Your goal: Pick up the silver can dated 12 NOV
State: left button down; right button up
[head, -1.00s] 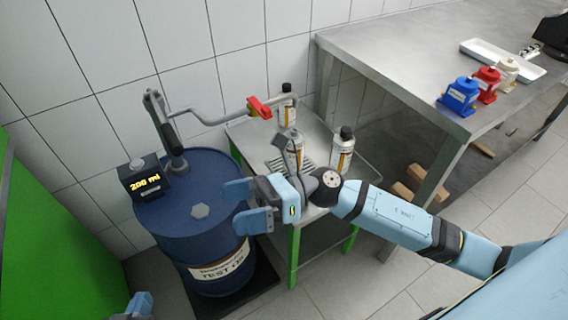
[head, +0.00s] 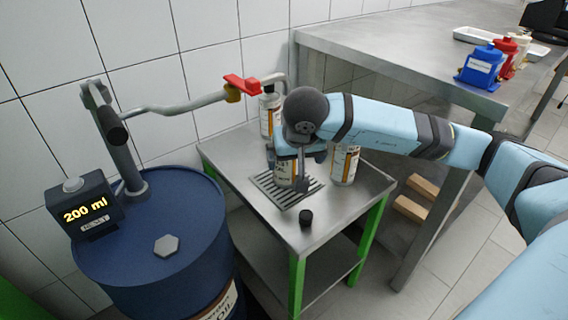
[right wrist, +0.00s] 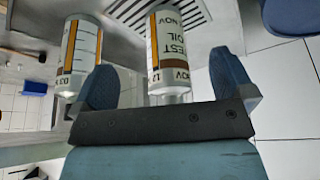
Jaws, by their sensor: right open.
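My right gripper (head: 302,166) is open, just above the grate on the small steel table. A silver can (head: 285,175) with an orange and white label stands on the grate, partly hidden by the gripper. A second silver can (head: 344,164) stands at the right of the table, and another (head: 268,115) at the back under the tap. My left gripper is out of view.
A small black cap (head: 306,218) lies at the table's front. A blue drum (head: 150,245) with a 200 ml display (head: 85,215) stands left. The pipe's red handle (head: 242,84) is above the table. A steel workbench (head: 400,68) is behind my arm.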

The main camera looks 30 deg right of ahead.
jog(key=w+d+b, duration=0.1)
jog(key=w, duration=0.1)
jog(key=w+d+f+b, duration=0.1)
jog(key=w, duration=0.2)
jog(key=w+d, duration=0.1)
jog(key=w, duration=0.2)
jog(key=shift+w+d+f+b, duration=0.1)
jog(key=shift+d+f+b, duration=0.05)
jog(key=shift+b, duration=0.25)
jog(key=c, duration=1.7)
jog(key=shift+c, duration=0.6)
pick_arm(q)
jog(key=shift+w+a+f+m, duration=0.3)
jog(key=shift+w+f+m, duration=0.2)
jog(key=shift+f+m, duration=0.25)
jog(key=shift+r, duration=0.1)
pick_arm(e)
jog(key=shift+r, duration=0.25)
